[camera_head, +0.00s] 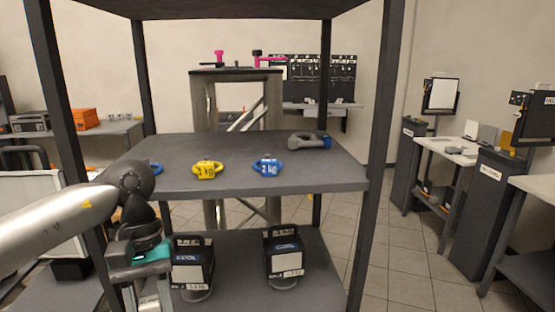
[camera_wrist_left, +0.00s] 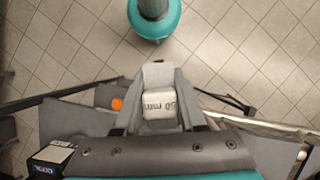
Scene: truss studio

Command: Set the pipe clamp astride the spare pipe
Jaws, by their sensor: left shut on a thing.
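My left gripper (camera_head: 150,292) hangs low at the left in front of the shelf rack, pointing down. In the left wrist view the left gripper (camera_wrist_left: 160,88) is shut on a light grey block-like thing (camera_wrist_left: 158,76) with a printed size in mm, seemingly the pipe clamp. The head view does not show the held thing clearly. A grey hooked piece with a blue end (camera_head: 310,141) lies at the back right of the upper shelf. Silver pipes (camera_head: 245,118) slant inside a stand behind the rack; I cannot tell whether one is the spare pipe. My right gripper is not in view.
The upper shelf (camera_head: 335,170) holds a yellow weight (camera_head: 208,170), a blue weight (camera_head: 268,168) and another blue piece (camera_head: 156,169). Black boxes (camera_head: 284,252) stand on the lower shelf. A dark post (camera_head: 378,130) bounds the rack at right. Tiled floor lies open beyond it.

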